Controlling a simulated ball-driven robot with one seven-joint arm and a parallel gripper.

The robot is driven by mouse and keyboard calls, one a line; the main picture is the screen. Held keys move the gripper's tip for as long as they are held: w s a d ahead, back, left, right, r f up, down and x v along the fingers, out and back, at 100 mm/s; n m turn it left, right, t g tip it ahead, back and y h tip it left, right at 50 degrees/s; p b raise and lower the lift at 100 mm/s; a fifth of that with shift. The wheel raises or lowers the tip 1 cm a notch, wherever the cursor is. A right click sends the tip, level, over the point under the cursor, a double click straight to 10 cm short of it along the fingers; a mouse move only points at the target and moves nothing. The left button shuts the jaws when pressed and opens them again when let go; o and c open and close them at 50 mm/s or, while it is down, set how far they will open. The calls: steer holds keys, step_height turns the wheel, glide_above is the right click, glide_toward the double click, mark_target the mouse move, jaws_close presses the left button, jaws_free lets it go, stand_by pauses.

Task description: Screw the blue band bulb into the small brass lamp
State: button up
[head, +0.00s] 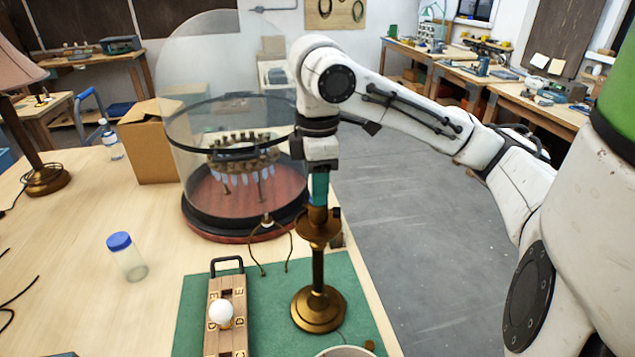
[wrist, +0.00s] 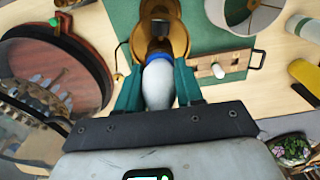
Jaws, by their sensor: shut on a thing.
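The small brass lamp (head: 318,275) stands upright on the green mat (head: 262,290), with its round base near the mat's right side. My gripper (head: 319,190) is directly above the lamp's top, pointing down. In the wrist view, its teal fingers are shut on the white blue band bulb (wrist: 158,88), one on each side. The blue band shows at the bulb's lamp end, in line with the brass lamp (wrist: 164,25). The bulb's base is at the lamp's socket; how deep it sits cannot be told. In the head view, the fingers hide the bulb.
A wooden rack (head: 238,291) holding a white bulb (head: 221,312) lies left of the lamp. A glass dome (head: 225,110) stands close behind. A blue-capped jar (head: 127,257) is on the left. A pale shade (head: 345,352) is at the front. The table's right edge is near.

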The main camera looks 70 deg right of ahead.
steer(key=m, duration=0.7)
steer(key=shift+m, duration=0.4)
steer(key=o, duration=1.1)
